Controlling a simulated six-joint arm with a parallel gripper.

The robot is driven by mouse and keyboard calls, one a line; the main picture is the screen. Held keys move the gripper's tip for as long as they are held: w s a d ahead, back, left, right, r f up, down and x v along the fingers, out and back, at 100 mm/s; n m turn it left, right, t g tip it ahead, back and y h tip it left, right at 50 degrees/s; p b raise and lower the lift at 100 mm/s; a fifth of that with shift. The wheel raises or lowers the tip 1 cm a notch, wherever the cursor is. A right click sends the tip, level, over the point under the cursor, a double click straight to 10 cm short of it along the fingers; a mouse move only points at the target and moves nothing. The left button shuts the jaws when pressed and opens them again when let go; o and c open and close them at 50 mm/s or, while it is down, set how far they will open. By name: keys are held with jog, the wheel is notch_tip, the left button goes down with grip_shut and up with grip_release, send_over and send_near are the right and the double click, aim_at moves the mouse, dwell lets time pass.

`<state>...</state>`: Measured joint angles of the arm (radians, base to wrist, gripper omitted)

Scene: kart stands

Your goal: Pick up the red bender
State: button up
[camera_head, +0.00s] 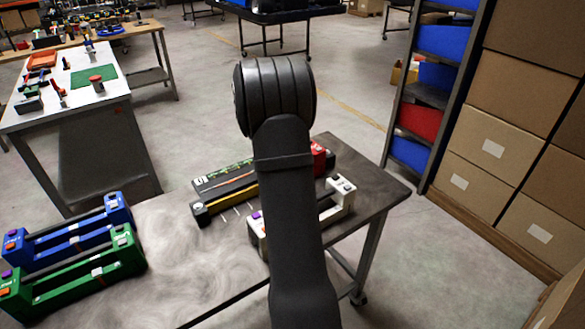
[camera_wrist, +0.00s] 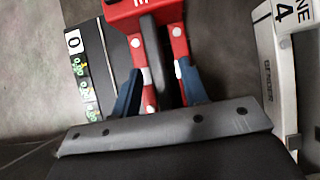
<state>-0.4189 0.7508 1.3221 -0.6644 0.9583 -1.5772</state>
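The red bender (camera_wrist: 146,12) lies below my gripper in the wrist view, with its red block at the top and two red side bars with white dots running down. My gripper's two blue fingers (camera_wrist: 160,80) stand spread apart, one along the outer edge of each bar. I cannot tell whether they press on the bars or stand just clear of them. In the head view my arm hides most of the red bender; a red part (camera_head: 322,158) shows just right of it. My fingertips are hidden there.
A white bender (camera_head: 342,196) lies close on the right; it also shows in the wrist view (camera_wrist: 284,65). A black and yellow ruled piece (camera_head: 222,190) lies on the left. Blue (camera_head: 70,238) and green (camera_head: 85,275) benders lie further left. The table (camera_head: 180,245) is bare between.

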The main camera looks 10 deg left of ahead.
jog(key=shift+x, duration=0.9)
grip_shut()
jog(key=shift+r, duration=0.15)
dwell(0.6)
